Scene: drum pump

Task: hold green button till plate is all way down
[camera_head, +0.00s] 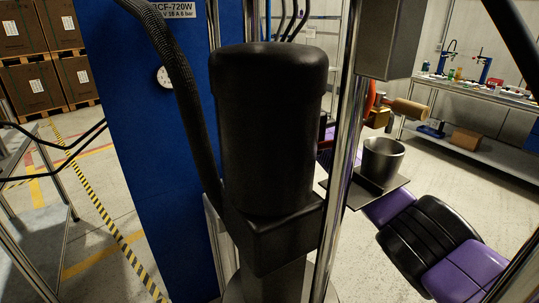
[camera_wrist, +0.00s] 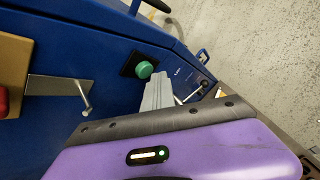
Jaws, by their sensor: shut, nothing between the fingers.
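The green button (camera_wrist: 145,69) is a round cap on a black square mount on the blue panel, in the wrist view. My gripper (camera_wrist: 159,78) is shut and empty, its grey fingers pointing at the panel. Its tips lie just right of and below the button in the picture; I cannot tell whether they touch it. In the head view the button and my gripper are hidden behind the pump. The black pump motor (camera_head: 268,130) stands on a block in the middle of the head view. The plate under it cannot be clearly made out.
A metal post (camera_head: 345,150) and the blue cabinet (camera_head: 130,150) flank the pump. A metal cup (camera_head: 383,158) stands on a small shelf beside my purple arm. In the wrist view, a metal bracket (camera_wrist: 60,86) and a red knob (camera_wrist: 3,101) lie left of the button.

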